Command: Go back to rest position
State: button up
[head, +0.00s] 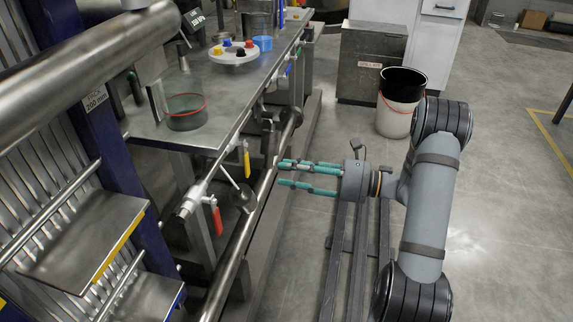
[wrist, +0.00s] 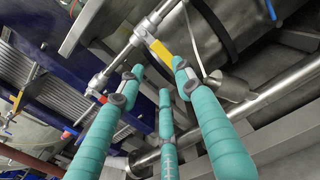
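My gripper (head: 283,172) has teal-wrapped fingers and sits in front of the bench's lower front pipes, level with a yellow handle (head: 246,160). In the head view the fingers point left, spread apart with nothing between them. In the wrist view, my gripper (wrist: 155,85) shows three separated fingers and no held object. The yellow handle also shows beyond the fingertips in the wrist view (wrist: 161,51). I cannot tell how far the tips are from the pipework.
A steel bench (head: 150,125) holds a glass vessel (head: 185,106) and a round white tray (head: 233,52). A red handle (head: 217,219) hangs below. A white bucket (head: 396,116) stands beside a grey cabinet (head: 372,62). Floor at the right (head: 505,190) is clear.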

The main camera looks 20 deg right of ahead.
aim_at(247, 164)
jog(key=x, duration=1.1)
jog(key=shift+w+a, duration=0.2)
jog(key=shift+a, duration=0.15)
jog(key=shift+w+a+f+b, duration=0.1)
jog(key=shift+w+f+b, duration=0.1)
jog(key=shift+b, duration=0.1)
jog(key=shift+w+r+n, duration=0.1)
jog(key=shift+r+n, duration=0.05)
jog(key=shift+n, duration=0.25)
